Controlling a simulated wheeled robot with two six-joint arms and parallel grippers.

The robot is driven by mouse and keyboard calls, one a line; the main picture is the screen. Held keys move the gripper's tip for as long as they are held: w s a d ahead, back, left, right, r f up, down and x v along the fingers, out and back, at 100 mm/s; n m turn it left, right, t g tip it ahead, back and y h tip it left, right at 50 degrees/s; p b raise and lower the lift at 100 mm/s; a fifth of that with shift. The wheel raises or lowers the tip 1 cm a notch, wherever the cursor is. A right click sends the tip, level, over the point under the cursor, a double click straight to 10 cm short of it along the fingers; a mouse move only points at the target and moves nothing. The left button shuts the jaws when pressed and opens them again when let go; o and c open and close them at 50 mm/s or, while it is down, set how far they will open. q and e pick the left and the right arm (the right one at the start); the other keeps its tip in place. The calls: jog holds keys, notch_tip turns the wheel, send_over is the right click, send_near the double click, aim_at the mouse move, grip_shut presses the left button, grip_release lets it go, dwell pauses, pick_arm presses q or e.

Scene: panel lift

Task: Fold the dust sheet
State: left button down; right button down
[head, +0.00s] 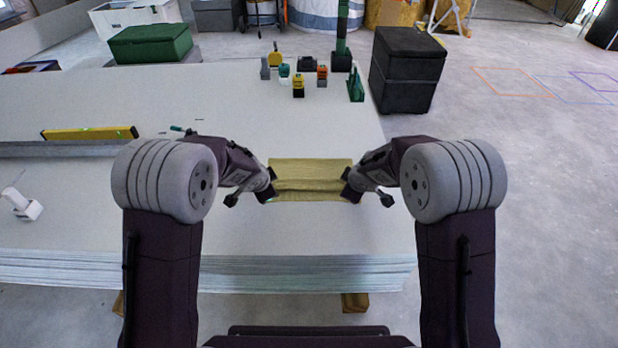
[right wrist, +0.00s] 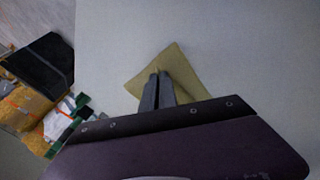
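The dust sheet (head: 310,168) is a small yellow cloth on the pale stack of panels, with creases or a fold running across it from side to side. My left gripper (head: 271,191) is at its left edge; its fingers are too small and dark to show whether they are open. My right gripper (head: 346,190) is at its right edge. In the right wrist view the right fingers (right wrist: 157,76) are close together, with a bit of the yellow sheet (right wrist: 185,70) between their tips. The fingers and wrist hide part of the sheet there.
The panel stack (head: 330,235) is clear around the sheet. A yellow level (head: 90,134) and a long grey bar (head: 60,149) lie to the left. Several small tools stand at the back, near a yellow-black one (head: 298,88). A black box (head: 405,70) stands beyond the right edge.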

pick_arm(q)
jog(key=c, duration=1.3)
grip_release()
pick_arm(e)
jog(key=c, duration=1.3)
grip_release()
pick_arm(q)
jog(key=shift+s, duration=0.1)
pick_arm(e)
jog(key=shift+s, duration=0.1)
pick_arm(q)
jog(key=shift+r, duration=0.1)
pick_arm(e)
jog(key=shift+r, duration=0.1)
